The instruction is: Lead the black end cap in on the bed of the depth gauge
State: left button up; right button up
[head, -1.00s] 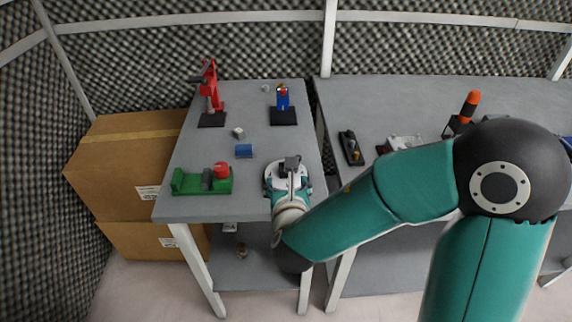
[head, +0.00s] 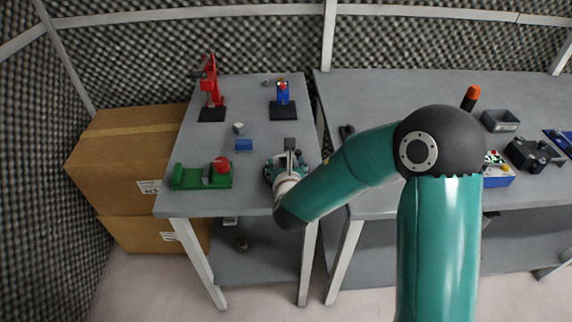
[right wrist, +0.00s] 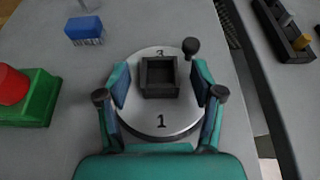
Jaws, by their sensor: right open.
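The black end cap (right wrist: 160,92), a square hollow piece, sits on a round silver disc (right wrist: 160,121) marked 1 and 3 in the right wrist view. My right gripper (right wrist: 162,85) is open, with its teal fingers left and right of the cap and gaps on both sides. In the head view the right gripper (head: 287,165) is over the right side of the left table, and I cannot clearly make out the cap there. A blue upright device (head: 283,93) on a black base stands at the back; it looks like the depth gauge. My left gripper is not in view.
A green fixture with a red knob (head: 219,165) is at the left front. A blue block (head: 244,145), a small pale block (head: 239,127) and a red press (head: 210,85) stand beyond it. A black-knobbed lever (right wrist: 190,47) is at the disc's far side. A second table adjoins right.

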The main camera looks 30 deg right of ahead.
jog(key=c, duration=1.1)
